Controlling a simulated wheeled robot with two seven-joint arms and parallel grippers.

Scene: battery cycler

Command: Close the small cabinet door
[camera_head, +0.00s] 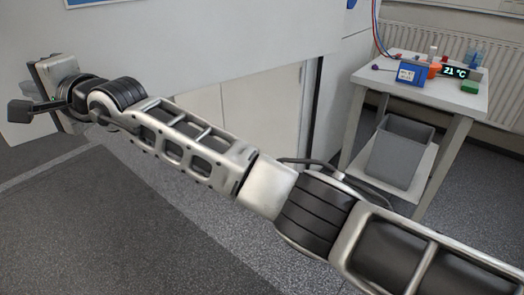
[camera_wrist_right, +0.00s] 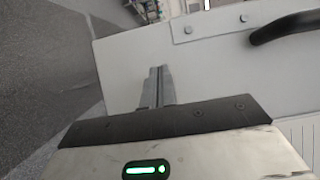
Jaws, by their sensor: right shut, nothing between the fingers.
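A large light-grey panel, which looks like the cabinet door (camera_head: 215,45), fills the upper left of the head view. Below its lower edge, paler cabinet fronts (camera_head: 228,106) and a dark vertical edge show. My right arm crosses the head view from the lower right. Its gripper (camera_head: 42,88) is in front of the panel at the far left. In the right wrist view, my right gripper (camera_wrist_right: 160,78) is shut and empty, its fingers over the flat grey panel (camera_wrist_right: 125,72). I cannot tell whether they touch it. A black handle (camera_wrist_right: 285,27) is at the upper right. My left gripper is not in view.
A white side table (camera_head: 395,85) at the right carries a blue device (camera_head: 411,72), a small display (camera_head: 461,71) and bottles. A grey bin (camera_head: 398,150) stands on its lower shelf. Dark floor (camera_head: 110,215) lies open at the lower left.

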